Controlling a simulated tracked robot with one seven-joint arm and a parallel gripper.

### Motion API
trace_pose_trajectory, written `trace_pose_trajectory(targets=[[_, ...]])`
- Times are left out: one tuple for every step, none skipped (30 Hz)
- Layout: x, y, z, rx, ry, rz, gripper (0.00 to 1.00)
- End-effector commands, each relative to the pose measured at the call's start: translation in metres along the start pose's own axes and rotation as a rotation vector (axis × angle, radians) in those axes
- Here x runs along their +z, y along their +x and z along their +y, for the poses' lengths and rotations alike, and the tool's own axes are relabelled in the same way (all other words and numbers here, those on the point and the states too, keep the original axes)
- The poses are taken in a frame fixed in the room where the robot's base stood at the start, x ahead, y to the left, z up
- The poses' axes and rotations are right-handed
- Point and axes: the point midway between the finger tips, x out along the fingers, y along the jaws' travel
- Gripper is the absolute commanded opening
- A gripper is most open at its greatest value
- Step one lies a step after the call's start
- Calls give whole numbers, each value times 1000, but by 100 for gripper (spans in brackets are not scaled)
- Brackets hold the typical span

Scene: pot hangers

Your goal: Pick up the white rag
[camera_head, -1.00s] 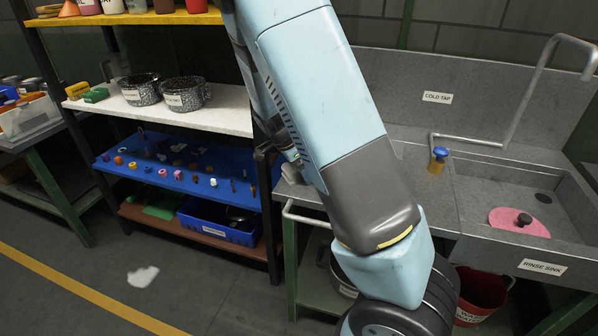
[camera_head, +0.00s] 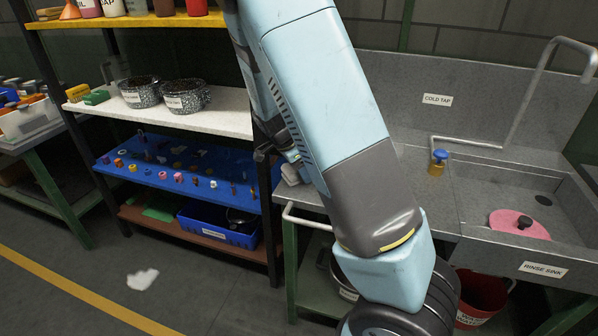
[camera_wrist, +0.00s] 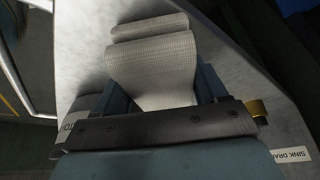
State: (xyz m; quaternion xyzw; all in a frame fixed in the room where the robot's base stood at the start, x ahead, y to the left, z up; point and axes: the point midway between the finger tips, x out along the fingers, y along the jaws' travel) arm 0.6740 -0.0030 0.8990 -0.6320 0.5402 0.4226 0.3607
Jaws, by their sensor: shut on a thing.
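My gripper (camera_wrist: 157,84) is shut on a folded, whitish ribbed cloth, the white rag (camera_wrist: 150,58), in the wrist view. The rag stands out between and beyond the two dark fingers, with its folds towards the top of the picture. It is over or against a grey worktop; whether it touches is unclear. In the head view my arm hides most of the gripper. A small pale patch of the rag (camera_head: 291,174) shows at the left edge of the counter.
A shelf rack (camera_head: 226,122) with pots stands left of my arm. The sink (camera_head: 560,217) with a pink lid (camera_head: 512,224) and a tap is at the right. A white patch (camera_head: 142,279) lies on the open floor. A red bucket (camera_head: 479,293) is below the sink.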

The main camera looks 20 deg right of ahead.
Motion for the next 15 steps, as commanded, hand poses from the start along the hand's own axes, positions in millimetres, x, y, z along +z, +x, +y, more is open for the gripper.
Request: trace_pose_trajectory(targets=[[-2,-6,-1,-4,1,-1,37],[-3,-9,-1,-4,0,-1,37],[-5,-15,-1,-4,0,-1,37],[-7,-20,-1,-5,1,-2,37],[-10,-25,-1,-5,2,-2,37],[-12,-32,0,-4,1,-2,37],[-12,-36,5,-4,-1,-2,37],[-13,-40,9,-4,-2,-2,37],[-15,-46,14,-3,-1,-3,37],[-15,-50,18,-3,-2,-3,37],[-17,-55,21,-5,-2,-3,37],[-18,-61,26,-4,-2,-3,37],[-19,-66,30,-4,-2,-3,37],[-20,-70,34,-4,-2,-3,37],[-21,-75,38,-4,-2,-4,37]])
